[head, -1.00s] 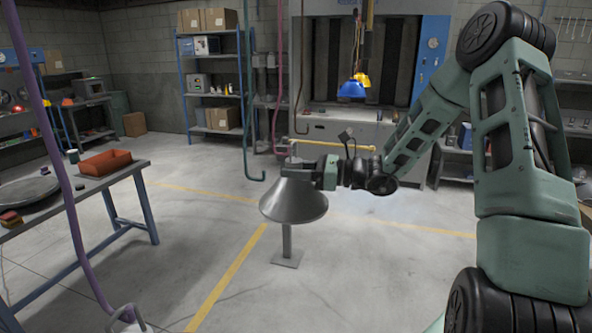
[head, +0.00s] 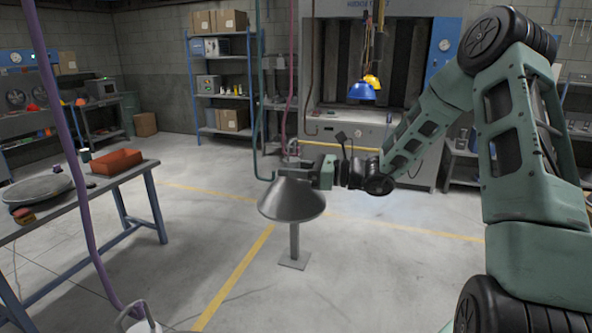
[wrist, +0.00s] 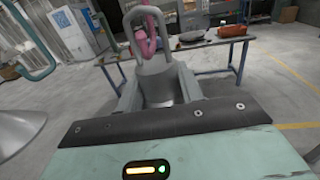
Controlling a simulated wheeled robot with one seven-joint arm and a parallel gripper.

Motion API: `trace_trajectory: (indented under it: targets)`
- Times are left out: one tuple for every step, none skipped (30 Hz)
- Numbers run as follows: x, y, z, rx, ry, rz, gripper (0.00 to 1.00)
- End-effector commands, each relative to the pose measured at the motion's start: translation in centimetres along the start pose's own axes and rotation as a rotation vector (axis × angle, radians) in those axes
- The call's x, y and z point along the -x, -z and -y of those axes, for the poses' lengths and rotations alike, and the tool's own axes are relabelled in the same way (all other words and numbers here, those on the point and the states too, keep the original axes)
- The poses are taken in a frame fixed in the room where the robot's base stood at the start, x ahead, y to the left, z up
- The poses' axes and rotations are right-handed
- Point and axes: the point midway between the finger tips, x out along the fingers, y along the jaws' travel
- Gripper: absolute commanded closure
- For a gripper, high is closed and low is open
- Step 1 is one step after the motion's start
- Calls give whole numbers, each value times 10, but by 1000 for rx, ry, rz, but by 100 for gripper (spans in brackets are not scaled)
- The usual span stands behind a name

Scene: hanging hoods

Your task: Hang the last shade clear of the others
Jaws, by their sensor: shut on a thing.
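A grey cone shade (head: 291,200) with a loop on its neck is held at the neck by my gripper (head: 318,172). The wrist view shows my jaws (wrist: 160,100) shut around the grey neck (wrist: 157,80), with the loop (wrist: 147,14) standing upright. A pink hook (wrist: 146,42) shows inside the loop's outline; I cannot tell whether it touches. The pink hose (head: 292,70) hangs behind the shade in the head view. A teal hook (head: 263,176) is just left of the gripper. A blue shade (head: 362,91) and a yellow shade (head: 372,80) hang at the back.
A grey post stand (head: 294,240) is below the shade; contact is unclear. A table (head: 100,190) with an orange bin (head: 117,161) stands left. A purple hose (head: 75,170) ends near a pale loop (head: 140,313).

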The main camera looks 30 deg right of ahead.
Motion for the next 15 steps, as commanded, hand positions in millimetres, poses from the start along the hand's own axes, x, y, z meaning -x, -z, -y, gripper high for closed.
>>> trace_trajectory:
  targets:
    - [0,0,0,0,0,1,100]
    - [0,0,0,0,0,1,100]
    - [0,0,0,0,0,1,100]
    - [0,0,0,0,0,1,100]
    - [0,0,0,0,0,1,100]
    - [0,0,0,0,0,1,100]
    - [0,0,0,0,0,1,100]
    - [0,0,0,0,0,1,100]
    - [0,0,0,0,0,1,100]
    - [0,0,0,0,0,1,100]
    - [0,0,0,0,0,1,100]
    - [0,1,0,0,0,1,100]
    - [0,2,0,0,0,1,100]
    - [0,2,0,0,0,1,100]
    - [0,3,0,0,0,1,100]
